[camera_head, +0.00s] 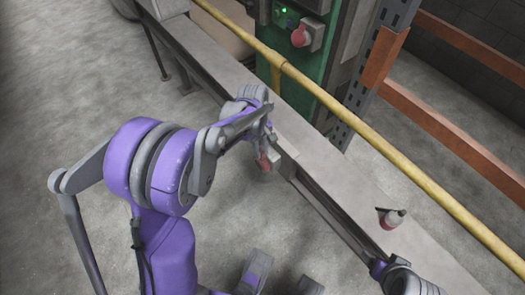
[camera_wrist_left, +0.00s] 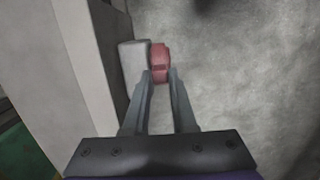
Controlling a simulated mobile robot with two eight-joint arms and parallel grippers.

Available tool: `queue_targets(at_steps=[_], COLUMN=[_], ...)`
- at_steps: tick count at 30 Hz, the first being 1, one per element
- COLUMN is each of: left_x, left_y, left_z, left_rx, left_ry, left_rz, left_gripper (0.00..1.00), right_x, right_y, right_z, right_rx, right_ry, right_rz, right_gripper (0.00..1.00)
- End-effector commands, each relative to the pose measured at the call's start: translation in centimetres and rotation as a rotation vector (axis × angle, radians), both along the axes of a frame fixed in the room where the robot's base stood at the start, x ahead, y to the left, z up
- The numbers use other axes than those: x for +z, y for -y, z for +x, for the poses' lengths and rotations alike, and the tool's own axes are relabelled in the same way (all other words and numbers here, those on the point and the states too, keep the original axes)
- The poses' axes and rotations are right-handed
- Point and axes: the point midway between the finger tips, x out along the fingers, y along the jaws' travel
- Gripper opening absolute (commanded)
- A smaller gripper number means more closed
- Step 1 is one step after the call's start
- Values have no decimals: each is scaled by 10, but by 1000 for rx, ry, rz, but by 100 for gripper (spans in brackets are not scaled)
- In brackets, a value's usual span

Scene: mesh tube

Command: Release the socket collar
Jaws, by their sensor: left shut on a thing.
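The socket collar (camera_wrist_left: 160,62) is a small red ring. In the left wrist view it sits against a grey block (camera_wrist_left: 132,66) on the side of the bench. My left gripper (camera_wrist_left: 161,76) is shut on the collar, with one finger on each side. In the head view the collar (camera_head: 268,161) shows red just below the left gripper (camera_head: 266,148), at the bench's near edge. The gripper partly hides the socket there.
A long grey bench (camera_head: 355,200) runs diagonally, with a yellow rail (camera_head: 375,135) along it. A grey and red fitting (camera_head: 391,218) is on the bench at right. A green control box with a red button (camera_head: 299,37) stands behind. The concrete floor at left is clear.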

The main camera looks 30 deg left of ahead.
Motion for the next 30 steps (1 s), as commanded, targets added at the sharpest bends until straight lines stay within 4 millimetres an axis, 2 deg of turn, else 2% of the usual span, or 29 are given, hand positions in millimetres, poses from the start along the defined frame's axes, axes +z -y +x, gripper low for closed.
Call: queue_targets(at_steps=[5, 6, 10, 19, 22, 26, 30], left_x=[0, 0, 0, 1, 7, 27, 57], left_y=[0, 0, 0, 0, -1, -4, -8], left_z=[0, 0, 0, 0, 0, 1, 3], left_rx=[0, 0, 1, 1, 1, 2, 2], left_ry=[0, 0, 1, 1, 1, 0, 1], left_rz=[1, 1, 2, 2, 2, 2, 2], left_gripper=[0, 30, 53, 55, 55, 55, 55], right_x=[0, 0, 0, 1, 2, 7, 13], right_y=[0, 0, 0, 0, 0, 0, 0], right_z=[0, 0, 0, 0, 0, 0, 0], right_rx=[0, 0, 0, 0, 0, 0, 0], right_ry=[0, 0, 0, 0, 1, 2, 4], right_rz=[0, 0, 0, 0, 0, 0, 0], right_gripper=[79, 79, 79, 79, 79, 79, 79])
